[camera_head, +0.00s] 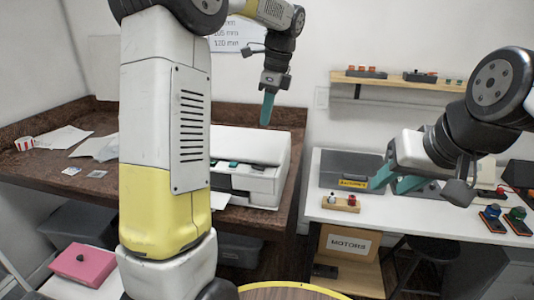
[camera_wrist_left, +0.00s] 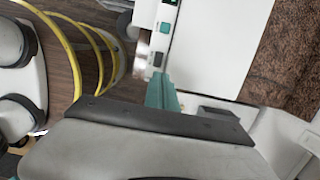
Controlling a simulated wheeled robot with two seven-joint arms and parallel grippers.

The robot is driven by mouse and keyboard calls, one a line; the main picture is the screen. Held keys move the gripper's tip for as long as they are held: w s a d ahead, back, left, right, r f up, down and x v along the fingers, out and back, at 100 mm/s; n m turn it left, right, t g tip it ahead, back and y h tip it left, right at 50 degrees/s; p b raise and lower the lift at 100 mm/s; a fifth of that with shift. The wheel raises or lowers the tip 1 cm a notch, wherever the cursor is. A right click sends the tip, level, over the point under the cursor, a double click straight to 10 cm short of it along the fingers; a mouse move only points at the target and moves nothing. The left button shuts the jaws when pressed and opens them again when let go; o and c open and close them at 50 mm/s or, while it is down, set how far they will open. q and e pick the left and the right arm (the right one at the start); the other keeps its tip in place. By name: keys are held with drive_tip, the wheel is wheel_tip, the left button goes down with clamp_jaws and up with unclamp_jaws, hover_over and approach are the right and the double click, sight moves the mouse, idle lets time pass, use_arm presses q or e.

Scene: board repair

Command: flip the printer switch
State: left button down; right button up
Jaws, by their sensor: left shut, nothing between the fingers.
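The white printer (camera_head: 272,148) stands on the brown desk, partly hidden behind my left arm. In the left wrist view its white body (camera_wrist_left: 220,45) has a front strip with a small green screen, a teal button (camera_wrist_left: 163,30) and a dark grey switch-like part (camera_wrist_left: 157,60). I cannot tell the switch's position. My left gripper (camera_head: 267,112) is shut and empty, pointing down above the printer. In the left wrist view its teal fingertips (camera_wrist_left: 160,90) appear just below the grey part; contact is unclear. My right gripper (camera_head: 394,182) has its teal fingers apart over the white bench.
Papers (camera_head: 66,137) and a striped cup lie on the brown desk (camera_head: 30,165). The white bench (camera_head: 330,212) holds a grey toolbox (camera_head: 345,168) and a small wooden block with knobs (camera_head: 341,203). A pink box (camera_head: 82,264) sits lower left.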

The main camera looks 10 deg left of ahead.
sight(256, 165)
use_arm(q)
drive_tip(key=a+f, duration=0.1)
drive_tip(key=f, duration=0.8)
drive_tip(key=a+f, duration=0.1)
drive_tip(key=f, duration=0.3)
drive_tip(key=shift+a+f, duration=0.3)
drive_tip(key=shift+f, duration=0.1)
